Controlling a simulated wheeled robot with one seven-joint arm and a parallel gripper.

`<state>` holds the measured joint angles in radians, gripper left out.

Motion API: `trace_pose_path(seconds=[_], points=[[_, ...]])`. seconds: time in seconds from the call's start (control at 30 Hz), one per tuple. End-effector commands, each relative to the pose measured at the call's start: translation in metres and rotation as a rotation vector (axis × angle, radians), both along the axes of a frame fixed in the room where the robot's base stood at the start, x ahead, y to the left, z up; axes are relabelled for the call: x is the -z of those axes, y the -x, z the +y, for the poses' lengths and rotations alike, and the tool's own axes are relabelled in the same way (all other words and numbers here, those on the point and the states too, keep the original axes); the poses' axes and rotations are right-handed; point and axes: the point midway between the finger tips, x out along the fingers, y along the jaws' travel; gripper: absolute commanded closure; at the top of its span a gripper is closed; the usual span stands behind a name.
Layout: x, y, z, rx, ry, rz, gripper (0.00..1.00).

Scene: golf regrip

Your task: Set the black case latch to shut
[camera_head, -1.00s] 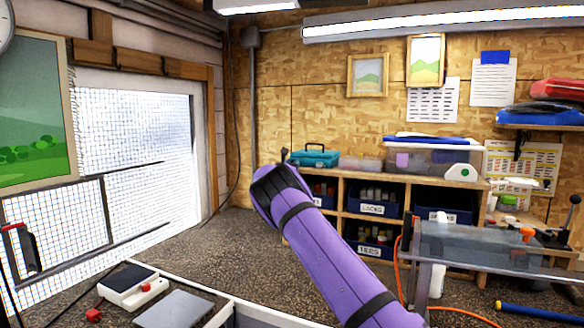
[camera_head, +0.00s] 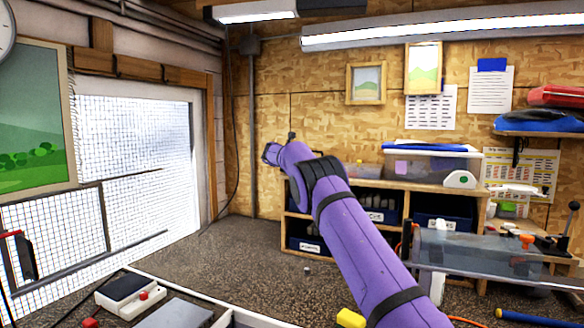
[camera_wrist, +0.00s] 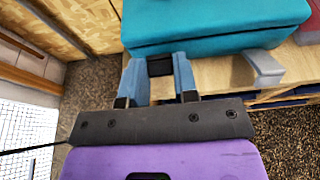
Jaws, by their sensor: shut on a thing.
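The teal case (camera_wrist: 215,28) fills the top of the wrist view, on the wooden shelf top (camera_wrist: 222,78). The black case latch (camera_wrist: 160,66) is a small dark block at the case's front edge. My gripper (camera_wrist: 158,70) has its two blue-grey fingers on either side of the latch, shut on it. The fingers partly cover the latch, so I cannot tell its angle. In the head view my purple arm reaches to the shelf and hides the case.
A pale grey angled piece (camera_wrist: 264,68) sits right of my fingers, by the shelf edge. In the head view a clear lidded box (camera_head: 428,164) stands on the shelf unit, right of my arm. A transparent-topped bench (camera_head: 480,252) is at the right.

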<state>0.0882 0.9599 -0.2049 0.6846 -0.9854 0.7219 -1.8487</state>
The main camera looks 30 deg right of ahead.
Motion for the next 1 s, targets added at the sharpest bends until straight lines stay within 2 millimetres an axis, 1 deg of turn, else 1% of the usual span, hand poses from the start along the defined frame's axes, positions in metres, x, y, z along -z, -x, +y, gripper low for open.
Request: trace_pose_path(seconds=[0.37,0.93,0.97,1.0], points=[[-0.0042,-0.0030,-0.0036,-0.001,-0.076,0.057,0.96],[-0.0056,-0.0034,-0.0036,-0.001,-0.086,0.068,0.96],[-0.0056,-0.0033,-0.0036,-0.001,-0.086,0.068,0.66],[-0.0056,-0.0034,-0.0037,-0.001,-0.086,0.068,0.56]])
